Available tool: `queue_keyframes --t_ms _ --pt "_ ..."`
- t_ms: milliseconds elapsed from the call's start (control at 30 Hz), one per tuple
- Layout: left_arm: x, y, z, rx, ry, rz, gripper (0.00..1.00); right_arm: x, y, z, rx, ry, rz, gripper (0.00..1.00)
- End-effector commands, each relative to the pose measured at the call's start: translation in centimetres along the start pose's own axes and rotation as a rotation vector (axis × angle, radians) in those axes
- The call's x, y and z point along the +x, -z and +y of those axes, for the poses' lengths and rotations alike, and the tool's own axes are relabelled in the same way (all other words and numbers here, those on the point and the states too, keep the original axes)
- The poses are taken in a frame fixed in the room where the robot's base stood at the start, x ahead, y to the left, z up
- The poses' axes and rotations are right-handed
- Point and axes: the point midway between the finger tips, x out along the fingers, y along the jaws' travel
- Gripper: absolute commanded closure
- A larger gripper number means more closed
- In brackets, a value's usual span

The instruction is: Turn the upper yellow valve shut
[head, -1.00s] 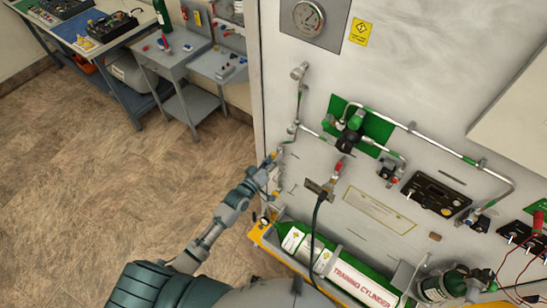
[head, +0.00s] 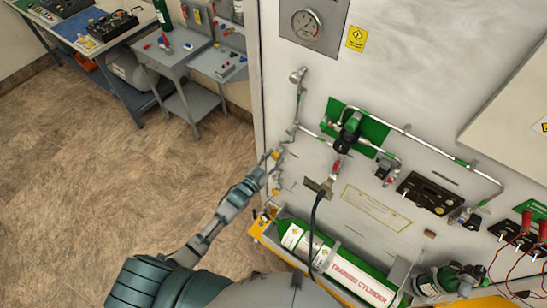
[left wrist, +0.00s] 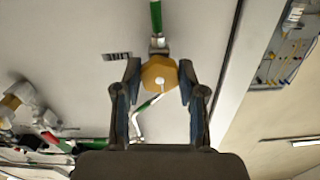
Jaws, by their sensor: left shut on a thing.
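The upper yellow valve (left wrist: 159,75) has a faceted yellow knob with a pale centre and shows at the end of a pipe in the left wrist view. My left gripper (left wrist: 159,83) has one finger on each side of it and is shut on it. In the head view my left gripper (head: 275,154) is at the left edge of the white panel, beside the pipework, and hides most of the valve. A lower yellow part (head: 276,191) shows below the gripper. My right gripper is not in view.
The white panel (head: 395,75) carries metal pipes, a gauge (head: 305,23) and a green plate (head: 372,129). A green training cylinder (head: 350,272) lies in a tray below, with a black hose in front. Grey benches stand at the back left. The floor to the left is clear.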

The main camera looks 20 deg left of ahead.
Motion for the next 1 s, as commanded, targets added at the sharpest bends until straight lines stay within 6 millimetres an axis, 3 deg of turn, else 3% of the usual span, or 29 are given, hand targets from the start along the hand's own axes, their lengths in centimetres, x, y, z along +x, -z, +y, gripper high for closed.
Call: queue_keyframes --t_ms 33,400,867,900,1000 --pt "-0.26 -0.90 0.26 0.024 -0.003 -0.022 0.95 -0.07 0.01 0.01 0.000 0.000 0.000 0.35" --pt "-0.26 -0.97 0.22 0.151 -0.003 -0.022 0.95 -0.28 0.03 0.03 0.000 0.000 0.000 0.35" --pt "-0.26 -0.98 0.20 0.164 -0.003 -0.022 0.95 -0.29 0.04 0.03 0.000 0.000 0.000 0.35" --pt "-0.27 -0.99 0.20 0.164 -0.003 -0.022 0.57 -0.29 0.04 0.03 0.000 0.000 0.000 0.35" --pt "-0.22 -0.82 0.16 0.164 -0.003 -0.018 0.35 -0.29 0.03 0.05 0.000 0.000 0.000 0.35"
